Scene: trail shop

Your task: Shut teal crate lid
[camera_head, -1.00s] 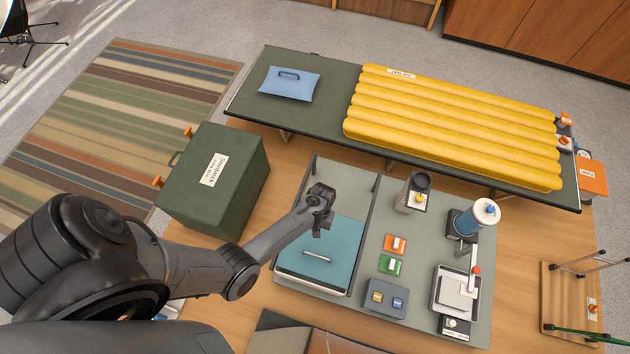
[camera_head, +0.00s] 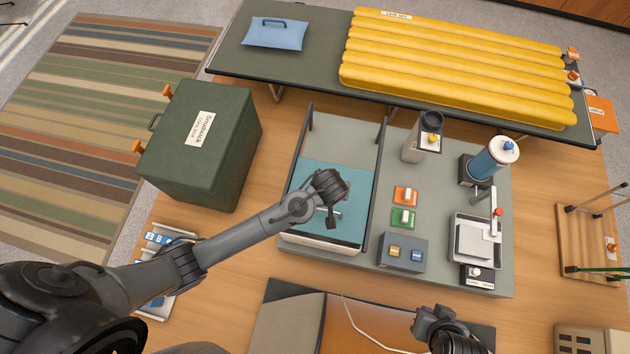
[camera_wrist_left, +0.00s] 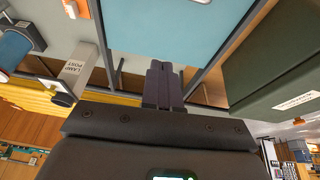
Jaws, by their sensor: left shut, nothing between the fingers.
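A flat teal panel (camera_head: 318,176), which I take for the crate lid, lies between two dark side rails. A pale front face (camera_head: 325,246) shows below its near edge. My left gripper (camera_head: 333,218) is over the near half of the panel, shut and empty. It hides most of the panel's pale handle. In the left wrist view the shut fingers (camera_wrist_left: 162,70) point toward the teal panel (camera_wrist_left: 165,30); contact cannot be told. My right gripper (camera_head: 434,322) is low at the bottom edge, and its fingers are unclear.
A dark green chest (camera_head: 185,165) stands left. A yellow mat (camera_head: 450,65) lies on the back table.

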